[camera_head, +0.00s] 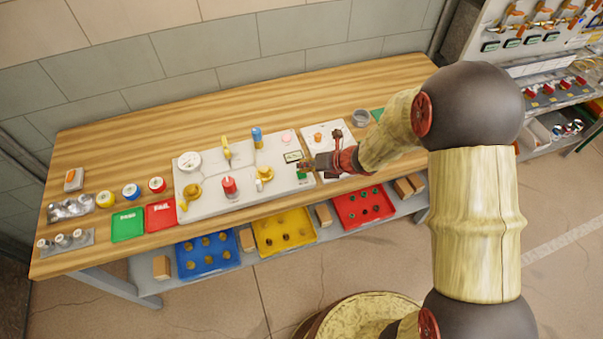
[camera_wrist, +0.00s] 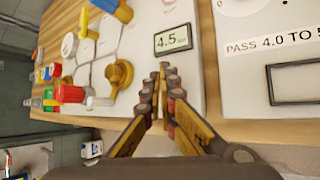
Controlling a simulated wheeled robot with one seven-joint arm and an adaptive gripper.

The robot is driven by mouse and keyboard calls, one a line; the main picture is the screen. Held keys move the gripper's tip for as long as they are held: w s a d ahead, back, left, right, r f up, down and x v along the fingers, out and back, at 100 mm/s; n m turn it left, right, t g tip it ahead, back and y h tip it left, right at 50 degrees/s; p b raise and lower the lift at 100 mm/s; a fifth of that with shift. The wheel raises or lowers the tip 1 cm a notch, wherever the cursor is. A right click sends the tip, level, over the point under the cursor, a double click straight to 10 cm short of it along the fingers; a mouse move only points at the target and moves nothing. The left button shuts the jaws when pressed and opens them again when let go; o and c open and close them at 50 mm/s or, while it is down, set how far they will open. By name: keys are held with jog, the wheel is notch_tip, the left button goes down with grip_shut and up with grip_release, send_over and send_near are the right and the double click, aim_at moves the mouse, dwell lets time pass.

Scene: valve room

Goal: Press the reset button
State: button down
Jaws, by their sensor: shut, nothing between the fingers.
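My gripper (camera_head: 305,166) is shut and empty at the right end of the white valve panel (camera_head: 211,205). In the wrist view its fingertips (camera_wrist: 161,78) are together, over the panel just in front of a small display (camera_wrist: 173,38) reading 4.5. That display also shows in the head view (camera_head: 293,157). I cannot tell whether the fingertips touch the panel. A small pale pink round piece (camera_head: 287,139) sits behind the display. A small green piece (camera_head: 302,174) shows beside my fingertips, partly hidden. No reset label is readable, so I cannot tell which piece is the reset button.
Yellow handles, a red knob (camera_head: 229,187) and a blue-topped fitting (camera_head: 257,137) stand up from the panel. A second white board (camera_wrist: 285,65) lies to the right. Green (camera_head: 127,225) and red (camera_head: 160,215) trays lie left. The rear wooden bench strip is clear.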

jog(key=shift+f+b, duration=0.45)
jog(key=shift+f, duration=0.1)
dwell(0.4)
jog(key=shift+r, duration=0.2)
jog(key=shift+r+p, duration=0.75)
jog(key=shift+p, duration=0.1)
notch_tip(320, 180, up, 5)
jog(key=p, duration=0.4)
dwell(1.0)
